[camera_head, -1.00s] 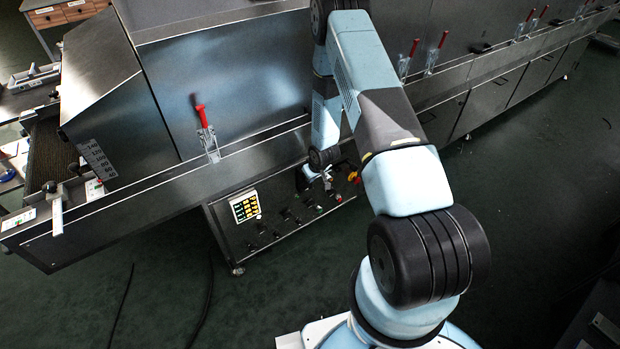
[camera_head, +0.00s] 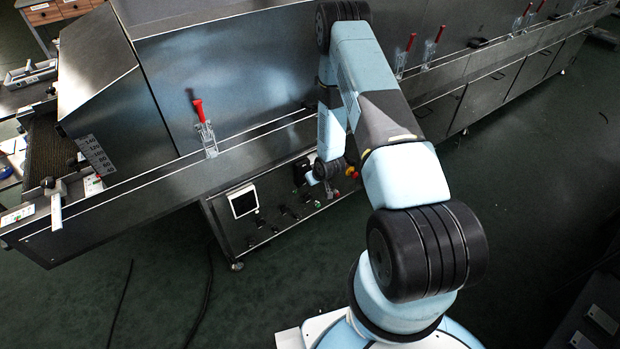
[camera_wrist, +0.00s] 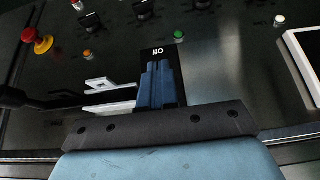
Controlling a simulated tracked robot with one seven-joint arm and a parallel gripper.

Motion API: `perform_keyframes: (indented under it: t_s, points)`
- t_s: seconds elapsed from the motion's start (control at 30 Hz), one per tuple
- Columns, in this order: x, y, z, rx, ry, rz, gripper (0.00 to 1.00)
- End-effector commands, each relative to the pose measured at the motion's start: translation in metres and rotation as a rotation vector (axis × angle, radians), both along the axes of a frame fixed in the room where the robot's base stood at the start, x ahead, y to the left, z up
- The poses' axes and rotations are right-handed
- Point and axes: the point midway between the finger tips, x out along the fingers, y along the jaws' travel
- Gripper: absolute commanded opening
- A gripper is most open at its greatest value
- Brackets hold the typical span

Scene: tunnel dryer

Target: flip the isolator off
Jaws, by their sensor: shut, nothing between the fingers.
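The isolator (camera_wrist: 150,56) shows in the wrist view as a dark plate marked "off", with the word upside down in this picture. My gripper (camera_wrist: 158,68) is shut and empty, its blue fingers directly in front of the plate. The fingers cover the rest of the plate and any lever on it, and I cannot tell whether they touch it.
A red and yellow emergency stop (camera_wrist: 40,43) sits left of the fingers in the wrist view. Dark knobs and small coloured lamps (camera_wrist: 178,34) surround it. Red-handled clamps (camera_head: 203,125) stand along the dryer's edge.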

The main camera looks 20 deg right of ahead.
Motion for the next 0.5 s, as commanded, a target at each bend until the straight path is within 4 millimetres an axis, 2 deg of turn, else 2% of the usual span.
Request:
perform_keyframes:
  t_s: [0.27,0.5]
  points:
    - [-0.0005,0.0001,-0.0022,0.0,-0.001,0.0,0.0]
    - [-0.0006,0.0003,0.0033,0.0,-0.001,0.0,0.0]
